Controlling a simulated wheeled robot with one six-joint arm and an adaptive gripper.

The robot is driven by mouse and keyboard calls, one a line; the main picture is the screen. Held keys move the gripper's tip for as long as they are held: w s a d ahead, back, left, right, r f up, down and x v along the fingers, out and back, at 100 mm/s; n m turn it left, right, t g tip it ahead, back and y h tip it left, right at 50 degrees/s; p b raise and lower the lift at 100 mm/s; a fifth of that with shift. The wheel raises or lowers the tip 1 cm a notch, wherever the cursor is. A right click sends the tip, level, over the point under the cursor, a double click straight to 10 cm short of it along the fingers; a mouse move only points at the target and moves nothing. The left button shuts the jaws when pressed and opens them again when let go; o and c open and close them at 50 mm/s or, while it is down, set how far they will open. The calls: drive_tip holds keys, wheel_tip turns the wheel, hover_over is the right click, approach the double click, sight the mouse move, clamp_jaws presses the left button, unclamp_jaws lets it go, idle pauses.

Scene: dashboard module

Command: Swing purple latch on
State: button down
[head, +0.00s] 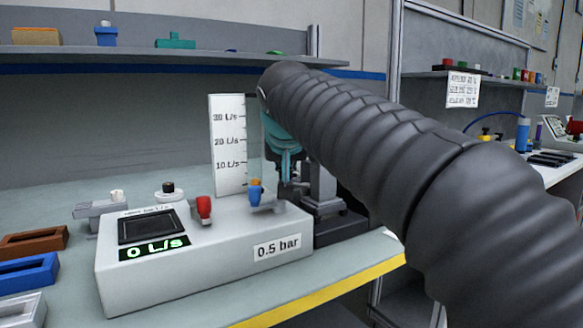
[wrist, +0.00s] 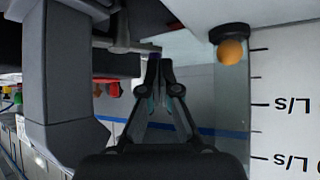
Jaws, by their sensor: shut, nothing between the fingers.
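I cannot clearly make out a purple latch in either view. In the head view, my gripper (head: 287,178) points down behind the white dashboard module (head: 207,262), beside the upright flow scale (head: 227,145). My arm hides part of this area. In the wrist view, my gripper (wrist: 158,66) has its fingertips together, with nothing seen between them.
A red knob (head: 204,208) and a blue knob with an orange top (head: 256,191) stand on the module. A grey metal stand (head: 322,190) is close right of my gripper. Brown (head: 32,243) and blue (head: 27,272) trays lie at left. A shelf (head: 150,57) runs behind.

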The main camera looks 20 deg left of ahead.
drive_tip(key=shift+w+a+p, duration=0.1)
drive_tip(key=shift+a+p, duration=0.2)
drive_tip(key=shift+a, duration=0.15)
drive_tip(key=shift+w, duration=0.15)
drive_tip(key=shift+a, duration=0.15)
idle(0.4)
drive_tip(key=shift+s+d+b, duration=0.35)
drive_tip(key=shift+s+d, duration=0.15)
drive_tip(key=shift+d, duration=0.25)
